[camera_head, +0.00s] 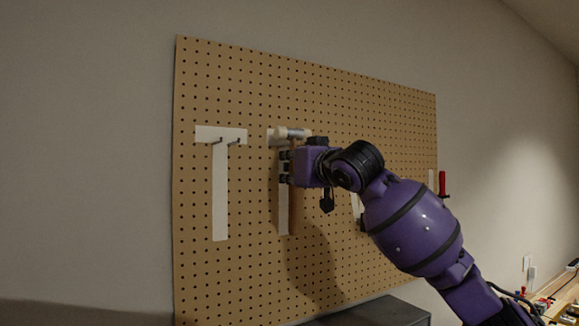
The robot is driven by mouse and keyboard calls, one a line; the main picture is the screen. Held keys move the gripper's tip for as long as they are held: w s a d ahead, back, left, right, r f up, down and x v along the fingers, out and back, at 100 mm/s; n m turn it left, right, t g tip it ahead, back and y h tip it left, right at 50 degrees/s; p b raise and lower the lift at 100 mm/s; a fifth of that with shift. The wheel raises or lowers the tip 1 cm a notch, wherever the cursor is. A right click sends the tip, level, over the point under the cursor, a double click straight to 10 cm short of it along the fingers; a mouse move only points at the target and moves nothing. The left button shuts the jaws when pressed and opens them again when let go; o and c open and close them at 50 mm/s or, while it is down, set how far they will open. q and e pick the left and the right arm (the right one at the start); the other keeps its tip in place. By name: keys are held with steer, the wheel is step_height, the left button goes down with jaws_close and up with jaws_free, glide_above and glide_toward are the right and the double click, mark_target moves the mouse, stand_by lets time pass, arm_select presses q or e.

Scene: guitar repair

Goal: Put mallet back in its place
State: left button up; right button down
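A mallet (292,132) with a pale and metallic head shows at the second white T-shaped outline (283,215) on the pegboard. Its head is level with the top bar of that outline. My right gripper (284,167) is just below the head, in front of the outline's stem. It hides most of the handle, and I cannot tell whether its fingers are closed on it. I cannot tell whether the mallet rests on hooks. My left gripper is out of view.
The pegboard (330,95) hangs on a grey wall. Another T-shaped outline (220,190) at left has two empty hooks. A red-handled tool (442,183) hangs at the right edge. A dark grey box top (385,312) is below, and a cluttered workbench (560,295) stands at lower right.

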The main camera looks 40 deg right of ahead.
steer(key=shift+f, duration=0.1)
steer(key=c, duration=2.4)
jaws_free()
steer(key=shift+c, duration=0.2)
steer(key=o, duration=0.8)
steer(key=shift+c, duration=0.2)
steer(key=shift+f, duration=0.1)
steer(key=shift+s, duration=0.15)
steer(key=s+a, duration=0.1)
steer(key=s, duration=0.6)
steer(key=shift+s, duration=0.35)
